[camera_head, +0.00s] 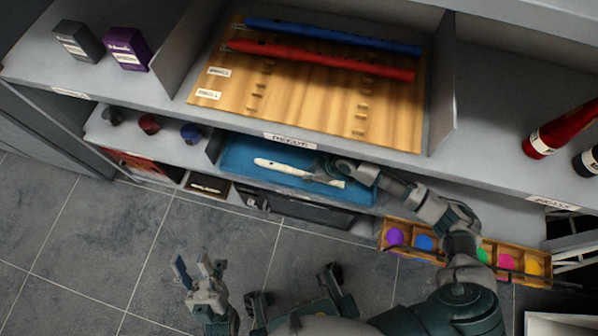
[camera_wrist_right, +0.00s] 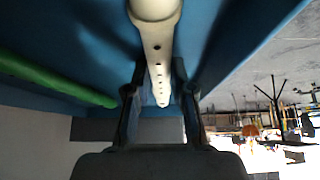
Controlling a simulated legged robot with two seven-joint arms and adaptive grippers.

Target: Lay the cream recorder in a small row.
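The cream recorder (camera_head: 290,171) lies in a blue tray (camera_head: 232,160) on the lower shelf. My right gripper (camera_head: 325,178) is at its right part. In the right wrist view, the recorder (camera_wrist_right: 158,62) runs between the two fingers of my right gripper (camera_wrist_right: 160,85); whether both fingers press on it is unclear. A wooden rack (camera_head: 310,105) on the upper shelf holds a blue recorder (camera_head: 330,36) and a red recorder (camera_head: 320,60) in parallel, with bare pegs in front. A green recorder (camera_wrist_right: 50,78) shows in the wrist view. My left gripper (camera_head: 198,270) is open and empty above the floor.
The upper shelf edge overhangs the blue tray. Dividers (camera_head: 441,85) flank the rack. Dark and purple boxes (camera_head: 127,48) stand at left, a red bottle (camera_head: 560,130) at right. A wooden tray (camera_head: 450,255) of coloured balls sits below my right arm.

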